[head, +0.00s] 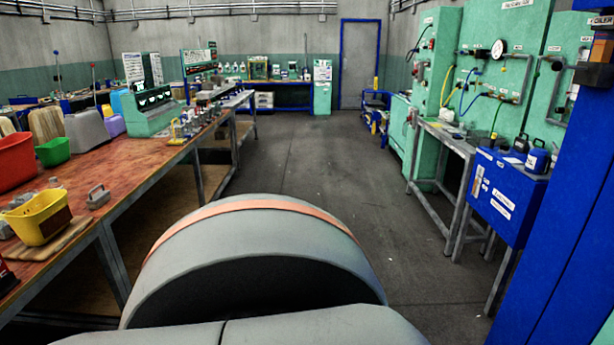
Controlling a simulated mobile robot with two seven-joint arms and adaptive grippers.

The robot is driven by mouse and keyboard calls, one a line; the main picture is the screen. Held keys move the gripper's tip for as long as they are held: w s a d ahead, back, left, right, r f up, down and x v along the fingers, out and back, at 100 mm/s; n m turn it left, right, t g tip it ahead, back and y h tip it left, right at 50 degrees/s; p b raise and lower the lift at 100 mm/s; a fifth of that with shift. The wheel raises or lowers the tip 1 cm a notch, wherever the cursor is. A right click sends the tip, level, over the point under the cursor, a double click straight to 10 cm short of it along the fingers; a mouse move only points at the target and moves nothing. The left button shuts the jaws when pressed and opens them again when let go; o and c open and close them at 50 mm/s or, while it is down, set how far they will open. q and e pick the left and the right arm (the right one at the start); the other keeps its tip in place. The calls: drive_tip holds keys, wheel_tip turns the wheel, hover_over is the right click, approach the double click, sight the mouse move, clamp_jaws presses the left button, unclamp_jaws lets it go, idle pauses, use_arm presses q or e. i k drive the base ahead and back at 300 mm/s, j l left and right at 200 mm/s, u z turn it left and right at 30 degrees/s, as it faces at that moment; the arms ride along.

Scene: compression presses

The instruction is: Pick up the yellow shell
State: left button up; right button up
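A yellow open-topped shell (38,218) like a small tub is at the left edge of the head view. It sits on a light wooden board (52,247) near the front edge of the long red-brown workbench (120,178). A dark brown patch shows at its front right corner, and I cannot see all of its inside. It is the largest yellow thing in view. Neither of my grippers shows in the head view, and nothing is seen touching the yellow shell.
A red bin (14,160), a green bin (53,152) and a grey block with a handle (98,196) stand near it. A blue cabinet (505,195) and steel table (440,132) are at right. The grey floor (310,160) between is clear.

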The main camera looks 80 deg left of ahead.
sight(36, 228)
drive_tip(key=l+u, duration=0.1)
drive_tip(key=u, duration=4.05)
drive_tip(key=i+l+u, duration=0.1)
drive_tip(key=i+l, duration=0.6)
drive_tip(key=i+l+u, duration=0.15)
drive_tip(key=i+l, duration=0.5)
drive_tip(key=l, duration=0.2)
